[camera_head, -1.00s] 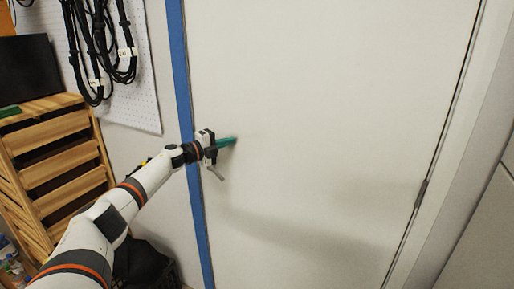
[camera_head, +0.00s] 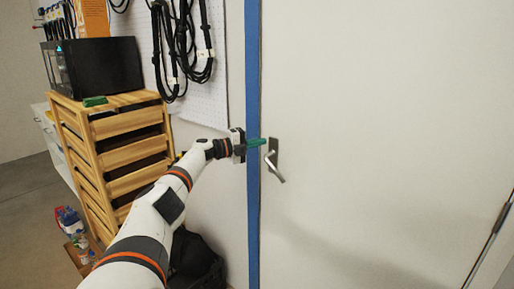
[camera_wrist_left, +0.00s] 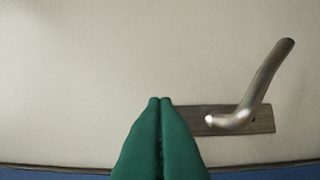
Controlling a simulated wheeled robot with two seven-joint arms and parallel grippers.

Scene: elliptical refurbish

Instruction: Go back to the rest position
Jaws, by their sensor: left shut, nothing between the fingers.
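My left gripper (camera_head: 262,142) reaches in from the left with its green fingers near the door's left edge. In the left wrist view its green fingertips (camera_wrist_left: 160,101) are together, with nothing between them. The metal door handle (camera_head: 274,166) is just right of the fingertips in the head view. The handle also shows in the left wrist view (camera_wrist_left: 258,88), to the right of the fingers and apart from them in the picture. My right gripper is in neither view.
A white door (camera_head: 400,110) with a blue frame strip (camera_head: 252,200) fills the right side. A wooden drawer unit (camera_head: 125,150) with a black box-shaped appliance (camera_head: 105,65) on top stands at left. Black cables (camera_head: 185,45) hang on a pegboard. A dark bag (camera_head: 195,260) lies below my arm.

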